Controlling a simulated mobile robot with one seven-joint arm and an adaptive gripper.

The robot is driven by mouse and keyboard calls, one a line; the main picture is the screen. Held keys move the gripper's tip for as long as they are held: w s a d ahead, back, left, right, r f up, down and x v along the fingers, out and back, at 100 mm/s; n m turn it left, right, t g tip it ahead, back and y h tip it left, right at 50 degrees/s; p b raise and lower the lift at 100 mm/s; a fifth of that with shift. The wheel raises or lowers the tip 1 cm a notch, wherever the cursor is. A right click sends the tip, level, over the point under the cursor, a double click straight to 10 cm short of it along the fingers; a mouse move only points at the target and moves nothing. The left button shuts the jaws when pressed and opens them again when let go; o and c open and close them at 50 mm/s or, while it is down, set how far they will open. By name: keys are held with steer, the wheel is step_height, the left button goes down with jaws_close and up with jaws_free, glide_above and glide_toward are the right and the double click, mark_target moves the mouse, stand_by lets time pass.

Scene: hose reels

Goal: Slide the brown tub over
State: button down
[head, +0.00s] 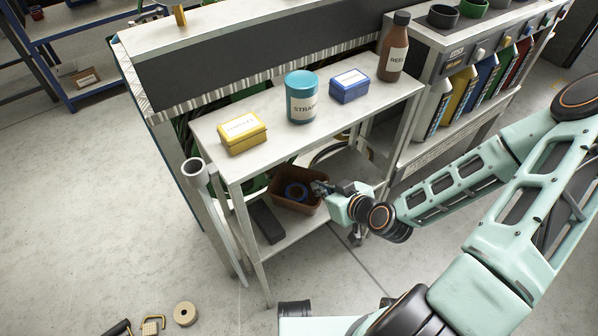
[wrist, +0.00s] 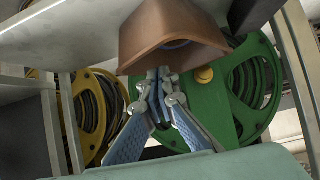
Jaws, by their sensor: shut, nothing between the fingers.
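The brown tub (head: 291,204) stands on the lower shelf of the light table, with a blue ring (head: 296,191) inside it. In the wrist view the tub (wrist: 150,38) fills the top middle, and a sliver of the blue ring shows at its opening. My gripper (head: 318,187) is at the tub's right side, at about rim height. In the wrist view its blue-padded fingers (wrist: 160,78) are shut together with nothing between them, and their tips overlap the tub's edge. I cannot tell whether they touch it.
A dark block (head: 267,222) lies on the lower shelf left of the tub. The upper shelf (head: 262,172) above holds a yellow box (head: 242,134), teal tin (head: 301,98), blue box (head: 349,87) and brown bottle (head: 393,50). A green hose reel (wrist: 255,85) shows in the wrist view.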

mark_target(300, 170)
steer(key=shift+w+a+f+b, duration=0.25)
steer(key=shift+w+b, duration=0.1)
steer(key=shift+b, duration=0.1)
steer(key=w+a, duration=0.1)
steer(key=w, duration=0.1)
steer(key=w+a+b, duration=0.1)
steer(key=w+a, duration=0.1)
steer(key=w, duration=0.1)
steer(key=w+a+b, duration=0.1)
steer(key=w+a, duration=0.1)
steer(key=shift+w+f, duration=0.2)
steer(key=shift+w, duration=0.15)
steer(key=shift+d+f+b, duration=0.1)
steer(key=shift+f+b, duration=0.25)
steer(key=shift+s+d+f, duration=0.1)
steer(key=shift+s, duration=0.15)
steer(key=shift+s+d, duration=0.15)
steer(key=shift+s, duration=0.1)
steer(key=shift+s+d, duration=0.3)
steer(key=shift+s, duration=0.2)
steer(key=shift+s+d, duration=0.3)
steer(key=shift+s, duration=0.2)
steer(key=shift+f, duration=0.1)
